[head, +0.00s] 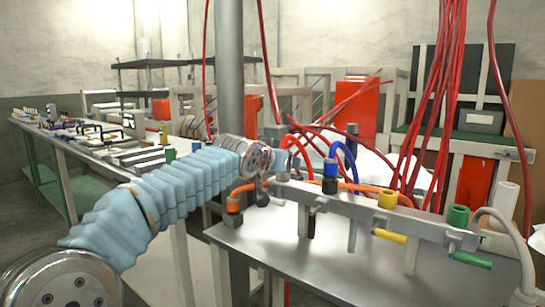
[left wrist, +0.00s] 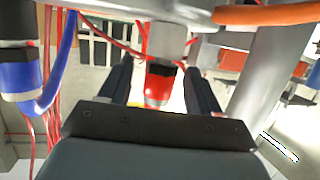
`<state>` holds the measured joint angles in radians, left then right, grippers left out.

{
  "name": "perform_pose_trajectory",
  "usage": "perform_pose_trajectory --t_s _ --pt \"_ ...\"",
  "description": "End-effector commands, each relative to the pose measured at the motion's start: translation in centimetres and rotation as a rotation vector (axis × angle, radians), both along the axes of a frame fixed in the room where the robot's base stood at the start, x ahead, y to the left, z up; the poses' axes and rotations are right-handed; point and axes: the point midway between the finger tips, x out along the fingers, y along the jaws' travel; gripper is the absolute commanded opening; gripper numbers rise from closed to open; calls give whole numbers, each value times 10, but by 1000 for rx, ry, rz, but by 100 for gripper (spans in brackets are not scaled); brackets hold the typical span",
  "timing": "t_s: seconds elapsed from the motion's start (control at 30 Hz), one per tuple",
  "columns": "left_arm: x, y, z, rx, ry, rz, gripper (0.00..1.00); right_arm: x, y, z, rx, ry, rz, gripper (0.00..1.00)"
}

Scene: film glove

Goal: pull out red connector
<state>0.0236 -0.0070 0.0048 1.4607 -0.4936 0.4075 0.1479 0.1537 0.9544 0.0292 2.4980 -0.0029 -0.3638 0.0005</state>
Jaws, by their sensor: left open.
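In the head view my left gripper (head: 263,192) is at the left part of the grey connector bar (head: 350,204), at the end of my blue-sleeved arm. It largely hides the red connector there; a red cable (head: 299,143) loops above it. My right gripper is not in view.
The blue connector (head: 330,178) sits just right of my gripper, and the orange one (head: 234,204) just left. Yellow (head: 387,200) and green (head: 458,216) connectors are farther right. Red cables (head: 432,110) hang behind the bar. The metal tabletop (head: 330,262) in front is mostly clear.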

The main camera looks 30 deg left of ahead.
Motion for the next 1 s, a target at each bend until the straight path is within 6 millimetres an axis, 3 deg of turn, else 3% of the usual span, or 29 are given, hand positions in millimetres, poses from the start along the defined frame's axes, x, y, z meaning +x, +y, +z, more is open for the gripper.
perform_pose_trajectory --t_s 0.13,0.43,0.8,1.0 --pt "11 2 -3 -1 1 1 63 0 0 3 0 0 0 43" --pt "13 2 -5 -1 0 1 63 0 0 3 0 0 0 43" --pt "13 2 -4 0 0 0 8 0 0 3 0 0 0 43" --pt "13 2 -3 0 0 0 8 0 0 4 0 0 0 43"
